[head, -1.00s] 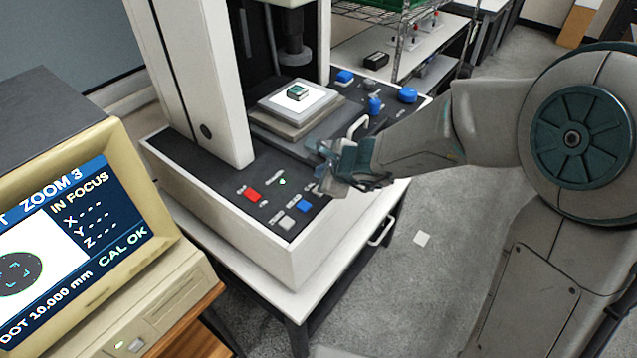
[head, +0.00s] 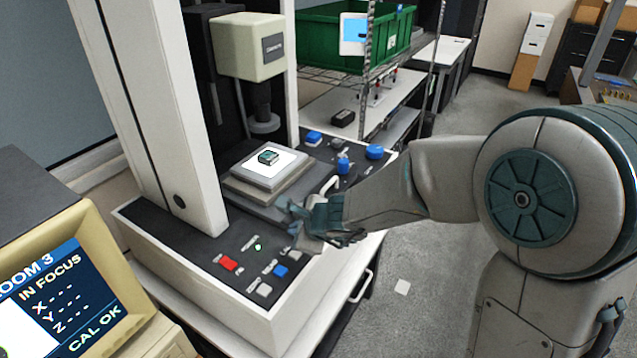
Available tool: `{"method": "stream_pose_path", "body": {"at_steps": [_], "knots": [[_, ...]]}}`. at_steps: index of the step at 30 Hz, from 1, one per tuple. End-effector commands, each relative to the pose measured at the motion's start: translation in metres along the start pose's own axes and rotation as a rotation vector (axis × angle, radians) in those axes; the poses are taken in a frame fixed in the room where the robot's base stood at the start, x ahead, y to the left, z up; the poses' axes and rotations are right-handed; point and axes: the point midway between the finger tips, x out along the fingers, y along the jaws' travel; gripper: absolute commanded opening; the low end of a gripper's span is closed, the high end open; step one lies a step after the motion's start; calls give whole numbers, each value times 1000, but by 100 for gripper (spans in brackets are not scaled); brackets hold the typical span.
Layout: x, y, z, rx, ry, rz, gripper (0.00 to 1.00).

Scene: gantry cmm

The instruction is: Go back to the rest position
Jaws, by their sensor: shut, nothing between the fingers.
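My gripper (head: 325,238) is at the end of my arm, which reaches in from the right in the head view. It hangs over the front right part of the measuring machine's control panel (head: 210,258), near the white handle. Its fingers are shut and hold nothing. Part of the panel behind the gripper is hidden. A small dark green part (head: 268,157) sits on the white plate of the machine's stage (head: 262,182), apart from my gripper.
Blue knobs (head: 375,152) and a red button (head: 228,263) are on the panel. A monitor (head: 70,290) stands at the lower left. A wire shelf with a green crate (head: 322,45) is behind. Open grey floor (head: 440,270) lies to the right.

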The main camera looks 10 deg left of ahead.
Motion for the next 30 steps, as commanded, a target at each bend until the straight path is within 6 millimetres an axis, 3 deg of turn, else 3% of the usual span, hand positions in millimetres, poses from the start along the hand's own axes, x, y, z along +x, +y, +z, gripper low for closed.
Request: {"method": "stream_pose_path", "body": {"at_steps": [4, 7, 12, 17, 23, 30], "knots": [[-1, -1, 0, -8, -1, -2, 0], [-15, -6, 1, -101, -15, -15, 0], [-54, -11, -1, -382, -42, -23, 0], [-94, -2, -10, -662, -45, 15, 0], [-144, 21, -37, -979, -10, 123, 0], [-209, 57, -88, -1292, 81, 334, 0]]}}
